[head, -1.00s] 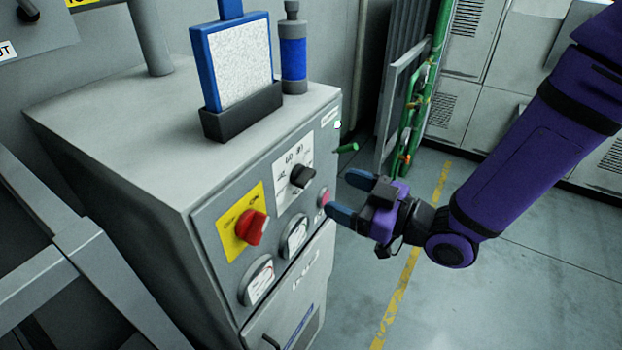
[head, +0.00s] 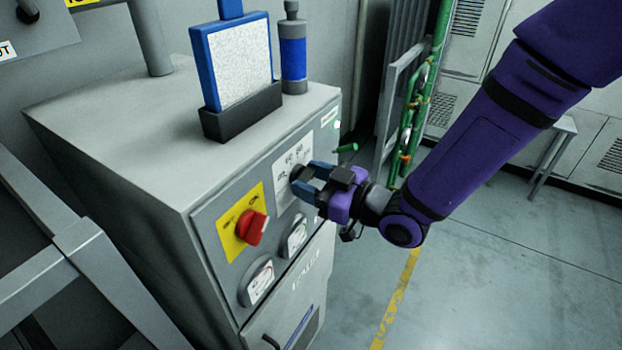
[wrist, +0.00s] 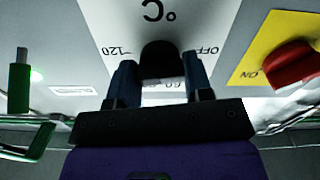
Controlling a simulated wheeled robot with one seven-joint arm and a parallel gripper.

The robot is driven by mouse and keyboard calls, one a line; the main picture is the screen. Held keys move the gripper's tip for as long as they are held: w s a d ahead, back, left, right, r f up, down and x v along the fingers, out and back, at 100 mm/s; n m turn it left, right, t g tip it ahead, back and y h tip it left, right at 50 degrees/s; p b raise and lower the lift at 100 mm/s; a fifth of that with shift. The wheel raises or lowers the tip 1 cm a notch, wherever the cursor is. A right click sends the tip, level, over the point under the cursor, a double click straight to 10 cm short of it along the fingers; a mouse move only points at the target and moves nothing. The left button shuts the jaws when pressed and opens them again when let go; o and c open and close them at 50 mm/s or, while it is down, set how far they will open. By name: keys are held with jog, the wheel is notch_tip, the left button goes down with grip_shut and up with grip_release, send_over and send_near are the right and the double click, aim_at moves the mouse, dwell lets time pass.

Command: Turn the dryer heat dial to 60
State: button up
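The heat dial (head: 297,173) is a black knob on a white scale plate on the front of the grey dryer cabinet (head: 120,125). In the wrist view the dial (wrist: 159,55) shows upside down, with 120 at left, OFF at right and 60 below it, partly hidden by my gripper. My gripper (head: 309,178) is at the dial. Its two blue fingers stand on either side of the knob in the wrist view (wrist: 159,82), looking open; any contact is hard to make out. The knob's pointer is hidden.
A red switch (head: 251,227) on a yellow plate sits left of the dial, with two round gauges (head: 257,280) below. A green lever (head: 347,148) sticks out at right. A blue-framed filter (head: 235,62) and a bottle (head: 293,52) stand on top.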

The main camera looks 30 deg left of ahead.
jog(key=shift+c, duration=1.4)
jog(key=m, duration=0.3)
jog(key=shift+m, duration=0.4)
jog(key=m, duration=0.3)
jog(key=shift+m, duration=0.3)
jog(key=m, duration=0.4)
jog(key=shift+m, duration=2.1)
